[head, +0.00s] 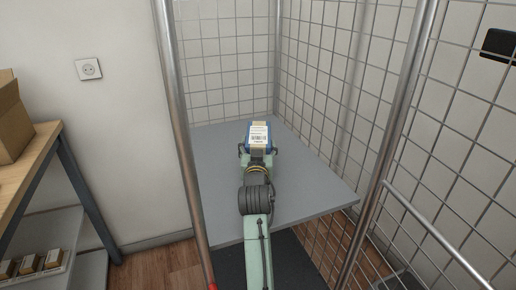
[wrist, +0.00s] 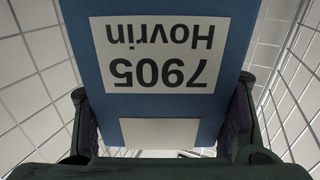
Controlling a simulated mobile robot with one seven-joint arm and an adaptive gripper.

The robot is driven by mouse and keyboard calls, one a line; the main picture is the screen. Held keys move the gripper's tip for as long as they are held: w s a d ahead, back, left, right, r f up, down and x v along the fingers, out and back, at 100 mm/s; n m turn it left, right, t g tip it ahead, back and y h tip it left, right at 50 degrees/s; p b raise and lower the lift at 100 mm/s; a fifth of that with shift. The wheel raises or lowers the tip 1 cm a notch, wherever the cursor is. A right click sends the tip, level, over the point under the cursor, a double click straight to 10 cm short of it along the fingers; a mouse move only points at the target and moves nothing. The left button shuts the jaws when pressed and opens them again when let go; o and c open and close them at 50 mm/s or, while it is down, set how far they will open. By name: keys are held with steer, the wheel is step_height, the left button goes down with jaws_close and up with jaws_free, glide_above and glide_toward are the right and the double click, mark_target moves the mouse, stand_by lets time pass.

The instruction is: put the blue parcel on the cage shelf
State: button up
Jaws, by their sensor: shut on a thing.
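The blue parcel (head: 259,136) has a tan strip and a white barcode label on its top in the head view. In the wrist view the blue parcel (wrist: 235,40) fills the middle and shows an upside-down label reading "7905 Hovrin". My gripper (head: 259,152) is shut on the parcel, with one dark finger pad on each side of it in the wrist view (wrist: 163,115). The grey cage shelf (head: 310,187) lies below my arm, inside the wire cage. The parcel appears over the shelf's middle to rear part. I cannot tell whether it touches the shelf.
Metal posts (head: 181,130) and (head: 390,130) frame the cage's open front. Wire mesh walls (head: 225,60) close the back and right. The shelf is bare around the parcel. At left a wooden-topped bench (head: 30,170) holds a cardboard box (head: 12,120), with small boxes (head: 30,263) below.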

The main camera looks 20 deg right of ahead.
steer(key=shift+f, duration=0.35)
steer(key=shift+f, duration=0.1)
steer(key=shift+f+b, duration=0.35)
steer(key=shift+f, duration=0.2)
steer(key=o, duration=1.8)
steer(key=shift+f, duration=0.3)
steer(key=shift+c, duration=0.2)
steer(key=shift+r, duration=0.3)
steer(key=v, duration=0.4)
steer(key=b+v, duration=0.1)
steer(key=v, duration=0.3)
steer(key=r+v, duration=0.1)
steer(key=v, duration=0.3)
steer(key=shift+b, duration=0.3)
